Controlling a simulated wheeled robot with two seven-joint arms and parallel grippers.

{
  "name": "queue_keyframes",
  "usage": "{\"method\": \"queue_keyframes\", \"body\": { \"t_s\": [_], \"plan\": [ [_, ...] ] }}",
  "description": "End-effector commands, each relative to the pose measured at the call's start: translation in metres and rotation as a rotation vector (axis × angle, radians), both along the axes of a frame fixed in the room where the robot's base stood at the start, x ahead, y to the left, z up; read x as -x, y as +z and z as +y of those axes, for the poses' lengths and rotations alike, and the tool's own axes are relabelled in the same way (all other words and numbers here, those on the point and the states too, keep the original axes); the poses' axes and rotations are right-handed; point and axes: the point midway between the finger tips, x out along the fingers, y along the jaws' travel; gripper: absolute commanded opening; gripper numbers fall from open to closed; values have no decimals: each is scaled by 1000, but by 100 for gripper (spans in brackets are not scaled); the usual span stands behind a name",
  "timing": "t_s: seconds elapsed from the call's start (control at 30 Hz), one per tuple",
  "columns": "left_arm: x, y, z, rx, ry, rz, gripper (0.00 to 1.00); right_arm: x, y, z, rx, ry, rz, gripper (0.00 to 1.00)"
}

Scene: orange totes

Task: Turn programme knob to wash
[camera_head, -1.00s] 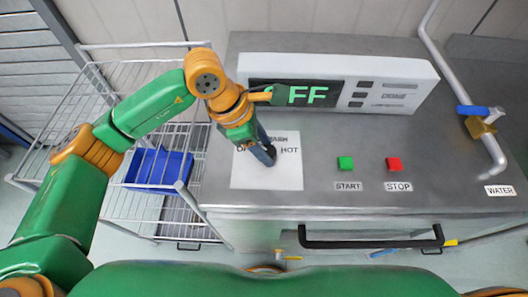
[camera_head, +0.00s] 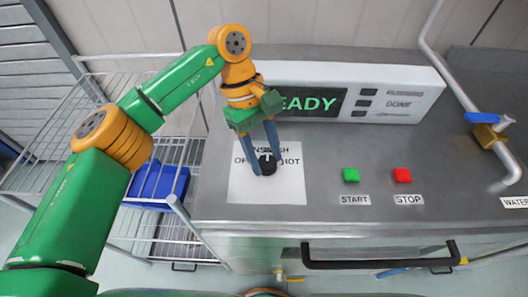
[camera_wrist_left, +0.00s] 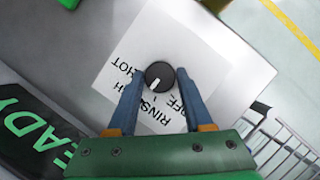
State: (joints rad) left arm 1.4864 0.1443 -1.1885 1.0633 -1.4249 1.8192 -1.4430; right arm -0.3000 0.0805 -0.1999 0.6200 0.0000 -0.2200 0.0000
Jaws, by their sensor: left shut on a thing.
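The black programme knob (camera_head: 266,165) sits on a white label sheet (camera_head: 240,190) on the machine's steel top. My left gripper (camera_head: 266,170) reaches down from above, with its blue fingers on either side of the knob, shut on it. In the left wrist view the knob (camera_wrist_left: 159,75) shows between the fingertips. Its white pointer mark faces the lower printed words, near RINSE; the exact position is hard to tell. The word WASH is partly hidden by a finger. The display (camera_head: 310,102) shows green letters reading "EADY", its left end hidden by my gripper. My right gripper is not seen.
A green START button (camera_head: 350,174) and a red STOP button (camera_head: 402,174) lie to the right of the knob. A door handle bar (camera_head: 380,263) runs along the front. A wire rack (camera_head: 160,235) with a blue bin (camera_head: 155,187) stands left. A pipe with a blue valve (camera_head: 484,118) is at right.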

Motion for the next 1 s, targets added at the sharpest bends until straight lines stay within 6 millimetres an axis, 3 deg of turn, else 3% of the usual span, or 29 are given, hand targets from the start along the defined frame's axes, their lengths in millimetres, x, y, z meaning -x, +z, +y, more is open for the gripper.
{"method": "queue_keyframes", "body": {
  "t_s": [0.43, 1.0],
  "plan": [
    [0, 0, -2, -2, -268, 1, 0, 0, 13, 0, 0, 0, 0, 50],
    [-1, -2, -2, -1, -334, 1, 0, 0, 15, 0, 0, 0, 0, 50]
  ]
}}
